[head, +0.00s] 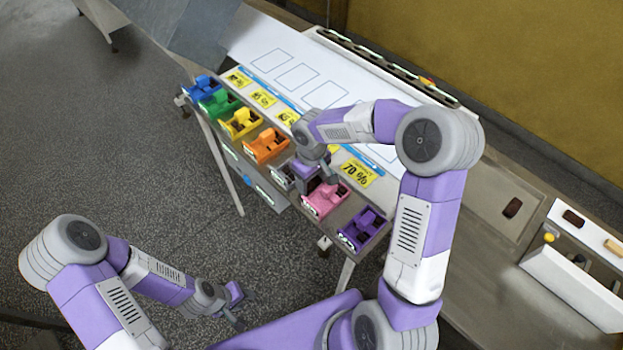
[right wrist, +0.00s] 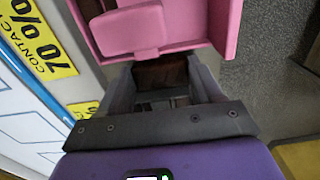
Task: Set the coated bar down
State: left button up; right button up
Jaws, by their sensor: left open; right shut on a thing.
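My right gripper (head: 322,184) is low over the tray row, beside the pink tray (head: 327,203). In the right wrist view its fingers are shut on a dark brown coated bar (right wrist: 161,74), just at the edge of the pink tray (right wrist: 190,50). The bar's far end is close to the pink tray; I cannot tell whether they touch. In the head view the arm and gripper largely hide the bar. My left gripper (head: 238,308) is open and empty, low at the left, away from the table.
Blue (head: 201,88), green (head: 219,103), yellow (head: 240,122), orange (head: 266,145) and purple (head: 362,229) trays line the table edge. A white sheet with outlined rectangles (head: 270,60) lies behind yellow labels (head: 357,172).

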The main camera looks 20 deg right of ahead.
jog(key=o, duration=0.4)
jog(key=shift+f, duration=0.15)
jog(key=o, duration=0.4)
